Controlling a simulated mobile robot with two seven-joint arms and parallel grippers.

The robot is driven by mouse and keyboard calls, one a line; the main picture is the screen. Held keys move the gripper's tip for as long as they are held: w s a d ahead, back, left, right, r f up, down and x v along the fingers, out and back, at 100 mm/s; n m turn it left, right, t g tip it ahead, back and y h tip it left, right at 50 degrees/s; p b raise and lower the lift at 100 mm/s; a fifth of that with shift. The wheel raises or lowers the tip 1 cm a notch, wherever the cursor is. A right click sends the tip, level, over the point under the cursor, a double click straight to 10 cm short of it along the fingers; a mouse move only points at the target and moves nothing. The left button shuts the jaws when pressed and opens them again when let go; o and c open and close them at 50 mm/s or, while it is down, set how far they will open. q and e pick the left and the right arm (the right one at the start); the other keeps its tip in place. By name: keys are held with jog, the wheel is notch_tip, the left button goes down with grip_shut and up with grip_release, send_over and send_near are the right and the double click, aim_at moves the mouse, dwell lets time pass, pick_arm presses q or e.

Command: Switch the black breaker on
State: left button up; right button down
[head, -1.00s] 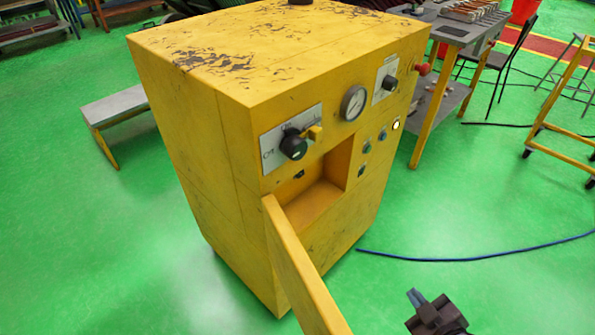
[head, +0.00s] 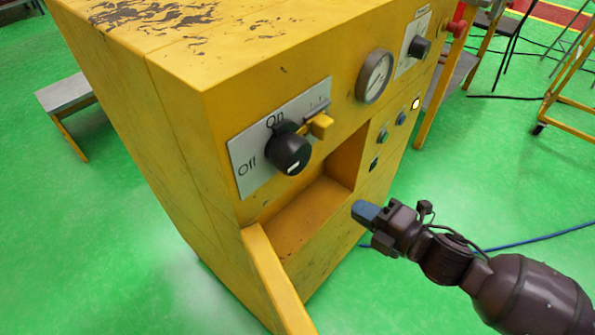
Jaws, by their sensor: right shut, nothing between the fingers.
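The black breaker knob (head: 288,155) is on a grey plate (head: 243,152) on the front of a yellow cabinet. The plate reads "Off" at left and "On" above the knob. A white mark shows low on the knob's face; I cannot tell which label it is set to. A small yellow lever (head: 320,124) sits just right of the knob. My right gripper (head: 365,212) is shut and empty, with blue-grey fingertips pointing left, below and right of the knob and apart from it. My left gripper is not in view.
Below the plate is an open recess (head: 305,208) in the yellow cabinet (head: 172,125); its yellow door (head: 278,285) swings out in front. A gauge (head: 375,76), another black knob (head: 419,47) and several small buttons are to the right. A blue cable lies on the green floor.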

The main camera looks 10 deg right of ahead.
jog(key=shift+w+a, duration=0.1)
jog(key=shift+w, duration=0.05)
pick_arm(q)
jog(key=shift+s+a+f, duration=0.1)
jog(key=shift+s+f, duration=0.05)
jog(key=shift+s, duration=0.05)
pick_arm(e)
jog(key=shift+w, duration=0.1)
pick_arm(q)
jog(key=b, duration=0.2)
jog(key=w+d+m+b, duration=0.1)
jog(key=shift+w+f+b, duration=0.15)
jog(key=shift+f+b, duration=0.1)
jog(key=shift+b, duration=0.1)
pick_arm(e)
jog(key=x, duration=1.3)
jog(key=shift+w+a, duration=0.25)
jog(key=shift+a, duration=0.05)
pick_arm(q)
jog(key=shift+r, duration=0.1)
pick_arm(e)
jog(key=shift+f, duration=0.1)
